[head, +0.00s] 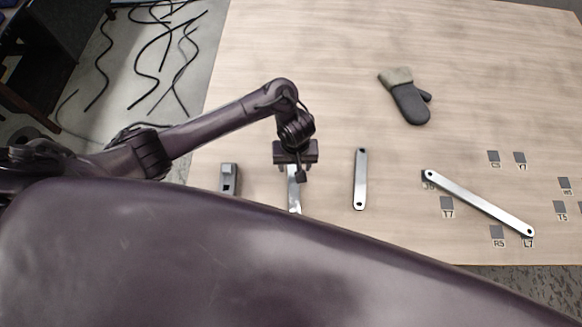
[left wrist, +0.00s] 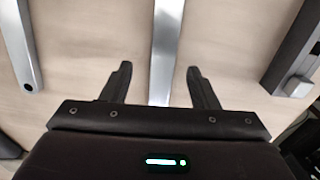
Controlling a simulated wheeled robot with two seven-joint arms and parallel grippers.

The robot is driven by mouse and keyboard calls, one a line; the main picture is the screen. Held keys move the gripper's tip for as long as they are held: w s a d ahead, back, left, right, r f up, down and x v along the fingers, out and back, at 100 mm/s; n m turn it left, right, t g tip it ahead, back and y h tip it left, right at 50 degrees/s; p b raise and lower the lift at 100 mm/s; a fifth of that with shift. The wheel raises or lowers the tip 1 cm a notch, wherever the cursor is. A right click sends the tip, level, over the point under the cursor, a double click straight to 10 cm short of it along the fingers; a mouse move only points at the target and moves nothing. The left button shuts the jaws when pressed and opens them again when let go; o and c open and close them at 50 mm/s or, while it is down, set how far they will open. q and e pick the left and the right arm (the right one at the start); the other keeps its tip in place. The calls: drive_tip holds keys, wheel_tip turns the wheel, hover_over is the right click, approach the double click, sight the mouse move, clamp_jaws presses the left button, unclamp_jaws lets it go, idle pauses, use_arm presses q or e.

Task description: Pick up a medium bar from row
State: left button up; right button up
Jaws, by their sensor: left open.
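A row of metal pieces lies on the wooden table. One galvanized bar (head: 294,196) lies under my left gripper (head: 297,172), partly hidden by it and by my body. In the left wrist view this bar (left wrist: 166,50) runs between the two fingers of my left gripper (left wrist: 160,85), which are open and apart from it on both sides. Another bar (head: 360,180) with a hole at each end lies to the right, and its end shows at the left wrist view's left (left wrist: 27,60). A longer bar (head: 480,204) lies slanted farther right. My right gripper is not seen.
A small grey block-like fixture (head: 229,178) sits left of the gripper. A grey oven mitt (head: 405,97) lies at the back. Several labelled dark squares (head: 493,156) mark the right side. The table's middle back is clear. Cables lie on the floor at left.

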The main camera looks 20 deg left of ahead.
sight(293, 174)
use_arm(q)
drive_tip(key=f, duration=0.2)
drive_tip(key=f+b, duration=0.1)
drive_tip(key=f, duration=0.1)
drive_tip(key=shift+s+a, duration=0.25)
drive_tip(key=shift+w+d+f, duration=0.1)
drive_tip(key=shift+f, duration=0.05)
drive_tip(key=shift+c, duration=0.3)
clamp_jaws()
